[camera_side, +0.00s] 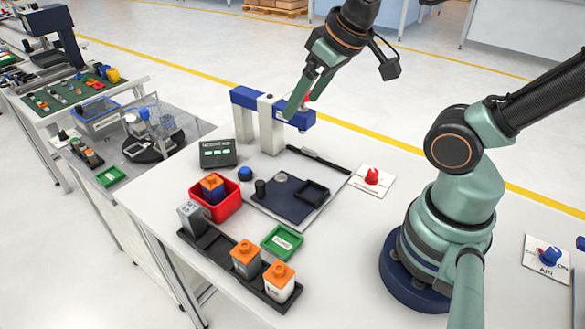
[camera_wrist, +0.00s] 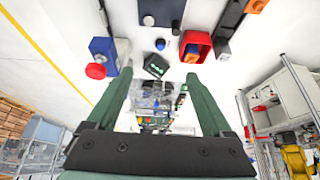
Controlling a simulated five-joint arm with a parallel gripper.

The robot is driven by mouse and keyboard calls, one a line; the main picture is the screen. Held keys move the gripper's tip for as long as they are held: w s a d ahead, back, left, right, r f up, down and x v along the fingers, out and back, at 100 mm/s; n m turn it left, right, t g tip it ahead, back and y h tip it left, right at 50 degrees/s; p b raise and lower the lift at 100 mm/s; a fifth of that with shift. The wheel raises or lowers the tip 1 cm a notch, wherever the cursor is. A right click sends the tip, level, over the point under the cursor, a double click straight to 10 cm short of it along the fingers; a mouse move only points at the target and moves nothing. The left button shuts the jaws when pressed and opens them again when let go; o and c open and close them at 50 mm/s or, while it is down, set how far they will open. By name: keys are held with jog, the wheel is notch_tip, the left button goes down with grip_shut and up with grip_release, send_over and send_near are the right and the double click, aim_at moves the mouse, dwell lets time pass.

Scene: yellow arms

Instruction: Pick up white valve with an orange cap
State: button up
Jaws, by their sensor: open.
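Two white valves with orange caps stand upright in the black rack in the side view: one in the middle (camera_side: 246,262), one at its front end (camera_side: 279,285). A blue-bodied piece with an orange cap (camera_side: 213,187) sits in the red bin (camera_side: 226,208). My gripper (camera_side: 308,98) is raised at the back of the table, beside the white-and-blue stand and well away from the valves. In the wrist view my gripper (camera_wrist: 159,76) has its fingers wide apart with nothing held. An orange cap (camera_wrist: 255,5) shows at that view's top edge.
The black rack (camera_side: 218,244) also holds a grey block (camera_side: 191,217). A green tray (camera_side: 282,242) lies beside it. A dark blue plate (camera_side: 285,205), a display box (camera_side: 219,153) and a red knob (camera_side: 371,177) are nearby. The white-and-blue stand (camera_side: 270,125) rises under my gripper.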

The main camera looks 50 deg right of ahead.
jog(key=s+a+f+n+g+y, duration=0.1)
jog(key=a+f+n+g, duration=0.15)
jog(key=a+n, duration=0.3)
jog(key=s+a+f+n+g, duration=0.1)
jog(key=a+f+n, duration=0.25)
jog(key=a, duration=0.25)
jog(key=n+g+h, duration=0.1)
jog(key=n+g, duration=0.1)
jog(key=n, duration=0.7)
send_over(277, 270)
notch_tip(277, 270, down, 4)
jog(key=shift+s+d, duration=0.1)
jog(key=shift+s+f, duration=0.1)
jog(key=shift+f, duration=0.2)
jog(key=shift+w+f, duration=0.2)
jog(key=shift+f, duration=5.55)
grip_shut()
